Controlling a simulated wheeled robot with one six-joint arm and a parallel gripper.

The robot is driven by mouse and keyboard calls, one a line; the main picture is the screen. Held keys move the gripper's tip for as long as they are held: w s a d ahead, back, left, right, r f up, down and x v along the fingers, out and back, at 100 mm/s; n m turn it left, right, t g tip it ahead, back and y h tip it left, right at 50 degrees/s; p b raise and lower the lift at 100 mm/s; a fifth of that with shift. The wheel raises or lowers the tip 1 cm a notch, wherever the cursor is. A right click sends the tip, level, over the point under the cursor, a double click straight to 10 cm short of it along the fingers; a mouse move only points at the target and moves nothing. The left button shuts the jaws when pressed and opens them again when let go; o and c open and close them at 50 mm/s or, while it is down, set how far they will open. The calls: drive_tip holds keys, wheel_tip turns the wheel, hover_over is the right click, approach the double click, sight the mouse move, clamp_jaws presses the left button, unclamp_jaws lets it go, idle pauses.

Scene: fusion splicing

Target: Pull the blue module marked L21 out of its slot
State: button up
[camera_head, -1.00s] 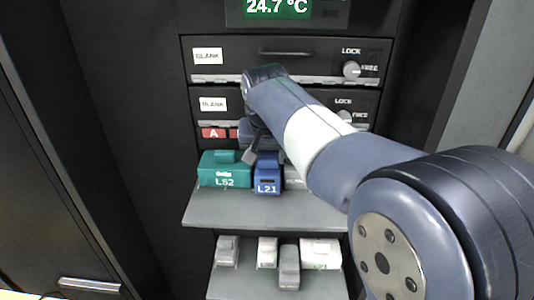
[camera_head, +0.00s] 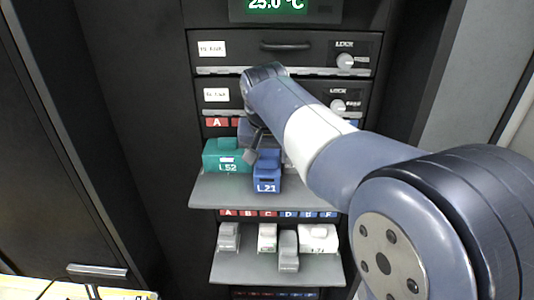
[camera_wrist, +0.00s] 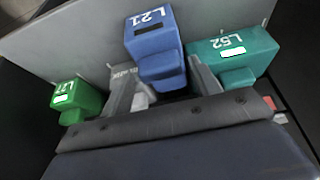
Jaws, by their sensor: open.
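The blue module L21 (camera_head: 267,183) lies on the upper grey shelf, its front well forward of the teal module L52 (camera_head: 226,160) at its left. In the wrist view, which is upside down, L21 (camera_wrist: 152,38) shows with its raised rear part between the two fingers of my gripper (camera_wrist: 162,86). The fingers are apart, one on each side; whether either touches it I cannot tell. In the head view my gripper (camera_head: 253,152) is just behind L21, partly hidden by my arm. The slot behind L21 is hidden.
In the wrist view, L52 (camera_wrist: 232,52) stands close on one side and a green module L27 (camera_wrist: 76,101) on the other. A lower shelf (camera_head: 240,267) holds several grey and white modules. The upper shelf's front strip (camera_head: 225,190) is bare beside L21.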

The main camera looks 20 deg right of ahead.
drive_tip(key=shift+o, duration=1.2)
drive_tip(key=shift+r, duration=0.1)
drive_tip(key=v, duration=1)
drive_tip(key=shift+r, duration=0.3)
drive_tip(key=shift+s, duration=0.1)
drive_tip(key=x, duration=1)
drive_tip(key=shift+f, duration=0.4)
